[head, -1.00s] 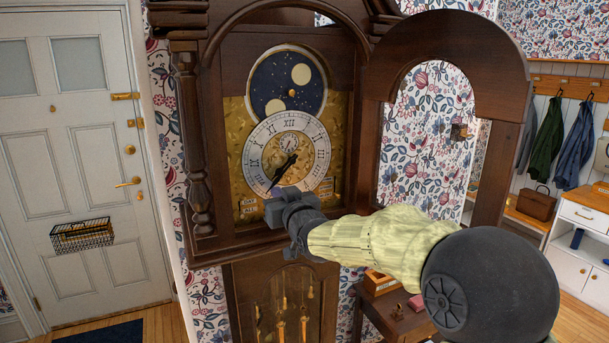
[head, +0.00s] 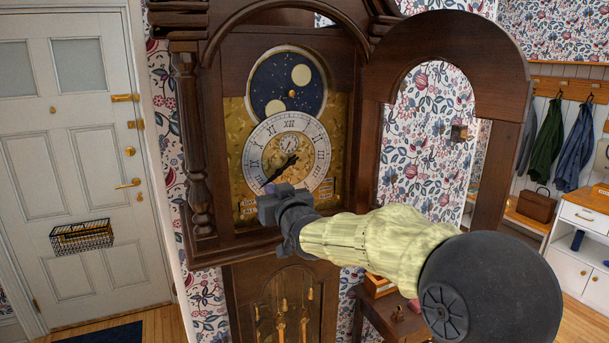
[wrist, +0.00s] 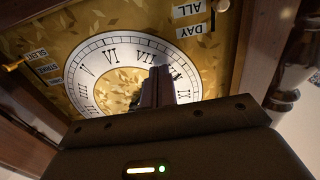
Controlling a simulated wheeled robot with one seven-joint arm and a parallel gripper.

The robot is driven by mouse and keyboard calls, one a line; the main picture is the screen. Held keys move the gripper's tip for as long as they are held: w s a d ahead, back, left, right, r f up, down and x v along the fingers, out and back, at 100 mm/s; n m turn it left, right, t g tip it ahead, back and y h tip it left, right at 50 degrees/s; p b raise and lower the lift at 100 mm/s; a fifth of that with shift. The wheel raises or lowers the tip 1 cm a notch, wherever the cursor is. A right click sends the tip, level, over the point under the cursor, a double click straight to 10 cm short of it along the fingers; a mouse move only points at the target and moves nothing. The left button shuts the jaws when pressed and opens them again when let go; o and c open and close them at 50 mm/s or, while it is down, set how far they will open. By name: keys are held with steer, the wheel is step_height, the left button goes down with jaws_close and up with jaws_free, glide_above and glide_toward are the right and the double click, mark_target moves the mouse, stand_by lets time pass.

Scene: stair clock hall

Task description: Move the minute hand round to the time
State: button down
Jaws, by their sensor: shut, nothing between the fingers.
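The clock dial (head: 318,148), a white ring with black Roman numerals, is set in a gold plate in the tall clock. The black minute hand (head: 275,176) points down and left, towards about VII to VIII. A short dark piece shows right of the dial's centre. My gripper (head: 270,189) is shut and empty at the dial's lower left, by the hand's tip. In the wrist view the dial (wrist: 82,70) is upside down, and my shut fingers (wrist: 161,82) cover the ring between VII and VIII. I cannot tell whether they touch the hand.
The clock's arched door (head: 503,130) stands open to the right, behind my arm. The dark wooden case frames (head: 193,130) the dial on the left. A white house door (head: 75,160) is at far left, and a small table (head: 385,325) is low right.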

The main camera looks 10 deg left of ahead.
steer(key=shift+r, duration=0.1)
steer(key=shift+s+a+r, duration=0.25)
steer(key=shift+a+r, duration=0.15)
steer(key=shift+r, duration=0.15)
stand_by(0.3)
steer(key=shift+s+a+r, duration=0.15)
steer(key=shift+a+r, duration=0.1)
steer(key=shift+r, duration=0.3)
steer(key=shift+r, duration=0.1)
steer(key=shift+s+a+r+p, duration=0.15)
steer(key=shift+a+r+p, duration=0.1)
steer(key=shift+r+p, duration=0.25)
steer(key=shift+r, duration=0.5)
stand_by(0.6)
steer(key=shift+f+b, duration=0.4)
steer(key=shift+b, duration=0.15)
